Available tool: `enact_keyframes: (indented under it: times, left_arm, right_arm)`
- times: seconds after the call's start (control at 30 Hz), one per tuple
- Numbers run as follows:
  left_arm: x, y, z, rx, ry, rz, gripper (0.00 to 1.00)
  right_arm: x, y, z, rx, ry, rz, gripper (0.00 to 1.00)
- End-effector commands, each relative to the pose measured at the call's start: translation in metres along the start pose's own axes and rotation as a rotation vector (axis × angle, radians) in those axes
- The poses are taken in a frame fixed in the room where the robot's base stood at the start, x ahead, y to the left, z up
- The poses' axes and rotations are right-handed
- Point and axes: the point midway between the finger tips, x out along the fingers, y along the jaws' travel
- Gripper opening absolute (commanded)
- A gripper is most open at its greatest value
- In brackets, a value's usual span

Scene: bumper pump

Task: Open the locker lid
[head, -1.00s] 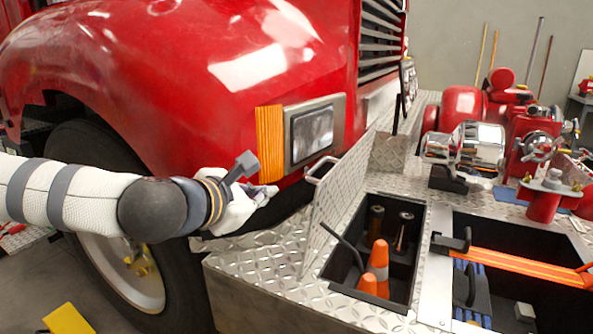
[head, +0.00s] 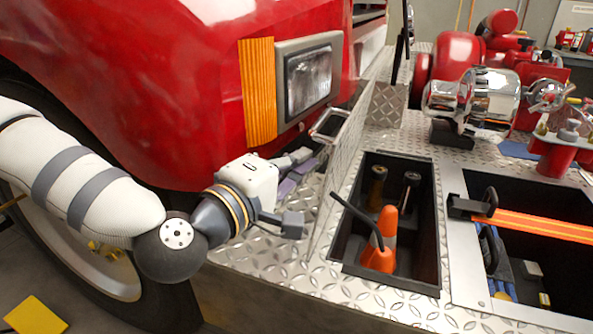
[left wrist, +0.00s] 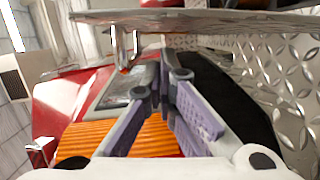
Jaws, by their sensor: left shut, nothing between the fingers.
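The locker lid (head: 343,165) is a diamond-plate panel standing open, raised steeply along the left side of the locker (head: 433,240). Its metal handle (head: 330,122) is at the lid's upper left edge. My left gripper (head: 306,158) is shut and empty, on the outer side of the lid, just below the handle. In the left wrist view the closed fingers (left wrist: 165,72) are in the middle, the handle (left wrist: 125,48) is just beyond them to the left, and the lid (left wrist: 190,17) crosses the top. Contact with the lid cannot be told. My right gripper is out of view.
The open locker holds an orange cone (head: 382,245), a black bent bar (head: 358,215) and upright cylinders. The red truck body with its headlight (head: 308,80) rises behind my left arm. An open bin with an orange strap (head: 540,236) is at the right.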

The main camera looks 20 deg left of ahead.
Motion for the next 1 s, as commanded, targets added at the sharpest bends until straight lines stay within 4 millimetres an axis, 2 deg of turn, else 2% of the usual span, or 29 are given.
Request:
enact_keyframes:
  times: [0.03, 0.1, 0.33, 0.77, 0.9, 1.0]
  left_arm:
    - [0.011, -0.003, 0.002, 0.000, -0.003, 0.001, 0.00]
    - [0.025, 0.003, 0.001, 0.001, -0.001, 0.005, 0.00]
    - [0.054, 0.006, 0.000, -0.001, -0.001, 0.008, 0.00]
    - [0.059, 0.009, 0.002, 0.007, -0.001, 0.008, 0.00]
    - [0.062, 0.018, 0.019, 0.081, -0.004, -0.001, 0.00]
    - [0.065, 0.015, 0.029, 0.082, -0.003, -0.006, 0.00]
  right_arm:
    - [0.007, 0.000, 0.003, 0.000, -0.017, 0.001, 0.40]
    - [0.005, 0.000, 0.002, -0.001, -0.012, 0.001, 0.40]
    - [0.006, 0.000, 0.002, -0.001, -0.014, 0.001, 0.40]
    - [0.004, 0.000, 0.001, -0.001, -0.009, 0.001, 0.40]
    - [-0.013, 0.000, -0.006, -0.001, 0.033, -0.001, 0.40]
    - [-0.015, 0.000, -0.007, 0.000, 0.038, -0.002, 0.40]
